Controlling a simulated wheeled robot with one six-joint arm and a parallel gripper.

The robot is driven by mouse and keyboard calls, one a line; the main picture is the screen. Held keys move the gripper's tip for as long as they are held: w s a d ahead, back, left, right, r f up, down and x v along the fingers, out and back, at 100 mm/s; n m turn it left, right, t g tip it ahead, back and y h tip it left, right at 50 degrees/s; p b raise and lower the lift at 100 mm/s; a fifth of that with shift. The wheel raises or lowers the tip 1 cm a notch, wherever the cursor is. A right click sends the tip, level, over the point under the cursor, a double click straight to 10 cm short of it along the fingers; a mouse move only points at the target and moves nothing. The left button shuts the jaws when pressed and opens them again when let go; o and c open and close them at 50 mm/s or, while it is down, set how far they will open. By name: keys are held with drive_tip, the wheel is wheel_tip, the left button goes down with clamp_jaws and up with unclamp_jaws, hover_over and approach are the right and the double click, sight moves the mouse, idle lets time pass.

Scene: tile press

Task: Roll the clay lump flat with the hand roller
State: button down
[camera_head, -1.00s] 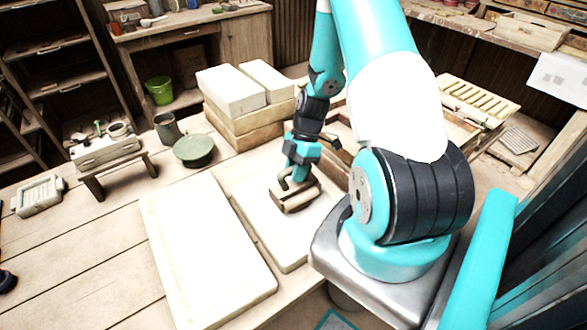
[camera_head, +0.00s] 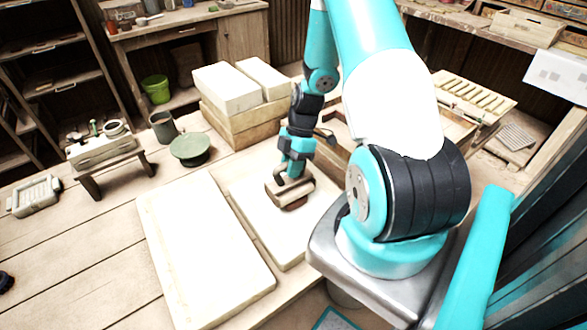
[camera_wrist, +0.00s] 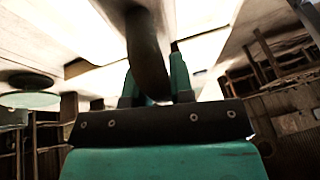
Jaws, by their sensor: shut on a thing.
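My gripper (camera_head: 289,176) is shut on the handle of the hand roller (camera_head: 291,191), a brown wooden block-like tool. The roller is low over the right-hand pale slab (camera_head: 262,215); I cannot tell whether it touches what is beneath it. In the wrist view the dark curved handle (camera_wrist: 146,55) runs between my gripper's two green fingers (camera_wrist: 157,85). The clay lump cannot be made out; the roller and my gripper may hide it.
A second pale slab (camera_head: 200,250) lies to the left. Stacked pale blocks (camera_head: 227,90) stand behind, with a green round stand (camera_head: 190,148), a grey mug (camera_head: 163,127) and a small bench (camera_head: 103,153) to their left.

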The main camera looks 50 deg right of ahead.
drive_tip(key=shift+w+d, duration=0.1)
drive_tip(key=shift+w, duration=0.2)
drive_tip(key=shift+s+a+r, duration=0.1)
drive_tip(key=shift+s+a, duration=0.15)
drive_tip(key=shift+s, duration=0.45)
drive_tip(key=shift+s+a+f, duration=0.15)
drive_tip(key=shift+s, duration=0.25)
drive_tip(key=shift+s+a+f, duration=0.1)
drive_tip(key=shift+s, duration=0.3)
drive_tip(key=shift+w+d+r, duration=0.15)
drive_tip(key=shift+w+d, duration=0.1)
drive_tip(key=shift+w, duration=0.55)
wheel_tip(320, 180, up, 7)
drive_tip(key=p, duration=0.5)
drive_tip(key=shift+r, duration=0.15)
